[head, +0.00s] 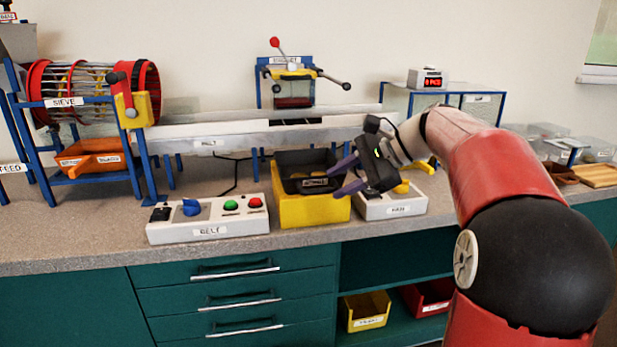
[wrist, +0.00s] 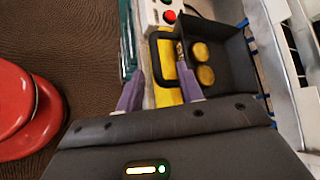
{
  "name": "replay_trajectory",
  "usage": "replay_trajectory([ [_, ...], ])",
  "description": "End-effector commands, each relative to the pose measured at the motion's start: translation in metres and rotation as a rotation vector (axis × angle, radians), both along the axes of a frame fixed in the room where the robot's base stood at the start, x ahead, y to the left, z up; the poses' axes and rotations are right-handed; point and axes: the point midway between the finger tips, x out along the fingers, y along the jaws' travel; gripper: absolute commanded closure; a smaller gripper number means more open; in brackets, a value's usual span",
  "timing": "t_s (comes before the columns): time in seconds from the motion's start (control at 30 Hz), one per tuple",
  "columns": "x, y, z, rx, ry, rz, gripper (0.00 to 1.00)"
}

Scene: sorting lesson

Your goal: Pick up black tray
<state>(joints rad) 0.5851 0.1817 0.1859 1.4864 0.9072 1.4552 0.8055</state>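The black tray (head: 290,186) sits in the top of a yellow bin (head: 300,211) on the counter, with a white label on its front. In the wrist view the tray (wrist: 238,72) holds round yellow pieces (wrist: 203,64), and a black loop handle (wrist: 155,62) stands out from its near side. My gripper (head: 338,180) is open at the tray's right end. In the wrist view its two purple fingers (wrist: 160,68) are spread, one on each side of the handle's outer bar in the picture. Contact cannot be told.
A white belt control box (head: 208,220) stands left of the bin and another white box (head: 393,206) right of it. An orange tray (head: 90,158) sits under the sieve (head: 92,92). The counter's front strip is narrow.

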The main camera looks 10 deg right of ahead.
Motion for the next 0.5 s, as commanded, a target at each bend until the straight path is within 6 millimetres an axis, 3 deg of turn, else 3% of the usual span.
replay_trajectory([
  [0.3, 0.012, 0.034, -0.027, -0.002, 0.001, 0.001, 0.63],
  [0.5, 0.014, 0.037, -0.03, -0.002, 0.0, 0.0, 0.63],
])
